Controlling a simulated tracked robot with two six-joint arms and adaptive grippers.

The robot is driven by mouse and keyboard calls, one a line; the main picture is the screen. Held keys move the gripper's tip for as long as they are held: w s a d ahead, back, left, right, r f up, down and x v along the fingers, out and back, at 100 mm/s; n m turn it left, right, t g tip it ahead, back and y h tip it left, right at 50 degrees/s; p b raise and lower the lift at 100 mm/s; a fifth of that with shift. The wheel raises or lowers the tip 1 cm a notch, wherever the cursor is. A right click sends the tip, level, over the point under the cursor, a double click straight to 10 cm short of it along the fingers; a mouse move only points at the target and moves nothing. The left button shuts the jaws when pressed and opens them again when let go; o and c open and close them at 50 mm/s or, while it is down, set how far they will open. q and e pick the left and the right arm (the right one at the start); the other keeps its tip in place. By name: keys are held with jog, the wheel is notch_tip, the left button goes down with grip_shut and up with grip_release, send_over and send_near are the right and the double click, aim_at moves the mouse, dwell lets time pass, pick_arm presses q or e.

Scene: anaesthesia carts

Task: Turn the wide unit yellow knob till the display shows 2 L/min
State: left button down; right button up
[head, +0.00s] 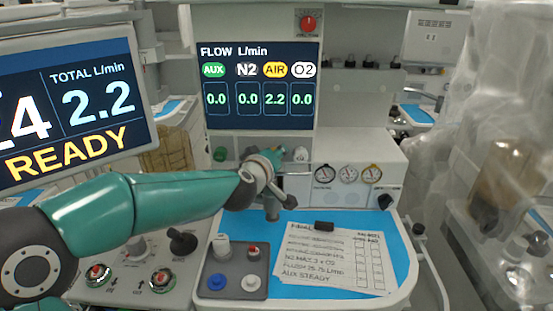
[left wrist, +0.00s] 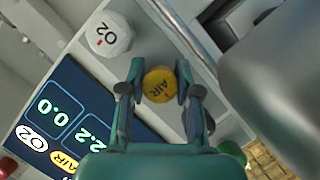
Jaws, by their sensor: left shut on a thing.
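The yellow AIR knob (left wrist: 158,84) is between the two fingers of my left gripper (left wrist: 158,88) in the left wrist view. The gripper is shut on it. In the head view my left gripper (head: 272,158) reaches the panel below the display and hides the yellow knob. The flow display (head: 262,88) reads AUX 0.0, N2 0.0, AIR 2.2 and O2 0.0. It also shows in part in the left wrist view (left wrist: 62,115), with 2.2 above the AIR label. My right gripper is not in view.
The white O2 knob (left wrist: 108,35) sits close beside the gripper. A green knob (head: 220,154) is farther left on the panel. A left monitor (head: 75,100) reads TOTAL 2.2 and READY. A paper sheet (head: 330,260) and a grey tray (head: 233,270) lie on the blue worktop.

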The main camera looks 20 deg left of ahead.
pick_arm(q)
jog(key=shift+f, duration=0.2)
jog(key=c, duration=0.8)
grip_release()
jog(key=shift+r, duration=0.1)
jog(key=shift+s, duration=0.1)
jog(key=shift+s+r, duration=0.15)
jog(key=shift+s, duration=0.05)
jog(key=v, duration=1.1)
jog(key=shift+s, duration=0.15)
